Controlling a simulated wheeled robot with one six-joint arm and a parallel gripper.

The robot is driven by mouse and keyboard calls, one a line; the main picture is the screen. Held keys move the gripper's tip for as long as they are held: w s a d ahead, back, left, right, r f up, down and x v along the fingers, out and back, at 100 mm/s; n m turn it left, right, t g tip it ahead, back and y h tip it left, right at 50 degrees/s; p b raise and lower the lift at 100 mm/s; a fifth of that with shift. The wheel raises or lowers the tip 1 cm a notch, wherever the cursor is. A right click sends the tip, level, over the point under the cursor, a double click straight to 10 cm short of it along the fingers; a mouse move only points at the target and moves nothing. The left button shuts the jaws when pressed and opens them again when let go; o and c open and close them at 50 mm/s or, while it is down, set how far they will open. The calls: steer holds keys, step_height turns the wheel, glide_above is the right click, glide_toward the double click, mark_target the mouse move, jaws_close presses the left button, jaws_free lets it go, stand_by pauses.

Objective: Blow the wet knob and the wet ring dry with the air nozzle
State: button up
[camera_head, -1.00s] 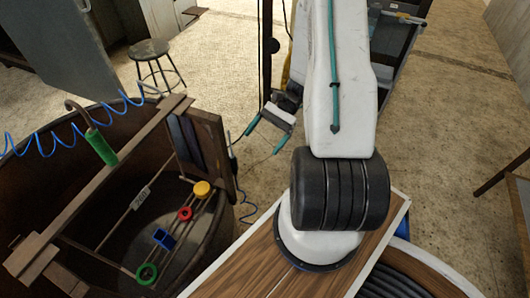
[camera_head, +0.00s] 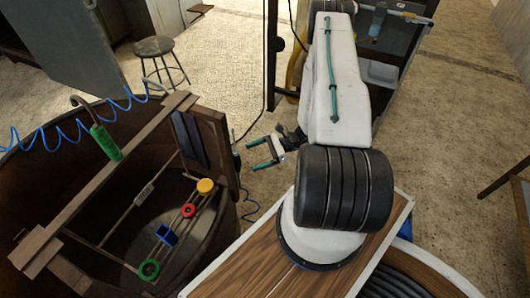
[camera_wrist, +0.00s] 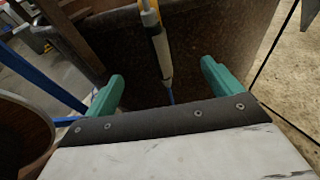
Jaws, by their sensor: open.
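A green-handled tool with a bent metal tube, which looks like the air nozzle (camera_head: 106,142), hangs at the beam across the tub, a blue coiled hose beside it. Below, on a rail in the tub, sit a yellow knob (camera_head: 205,186), a red ring (camera_head: 188,210), a blue square piece (camera_head: 166,235) and a green ring (camera_head: 149,270). I cannot tell which are wet. My gripper (camera_head: 257,155) is open and empty, outside the tub to its right.
The brown tub (camera_head: 215,245) has wooden beams (camera_head: 70,205) across it and an upright board (camera_head: 205,140) at its right. A stool (camera_head: 153,47) stands behind. A dark post and shelf unit are behind my arm. Floor between tub and post is clear.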

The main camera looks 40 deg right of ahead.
mark_target(239, 155)
steer(key=shift+x, duration=3.8)
steer(key=c, duration=1.7)
steer(key=shift+r, duration=0.1)
steer(key=shift+r, duration=1.9)
steer(key=shift+d+f+v, duration=0.1)
steer(key=shift+f+v, duration=0.2)
steer(key=shift+v, duration=1)
steer(key=shift+d+f+v, duration=0.1)
steer(key=shift+f+v, duration=0.2)
steer(key=shift+v, duration=1)
steer(key=shift+f+v, duration=0.35)
steer(key=shift+v, duration=0.95)
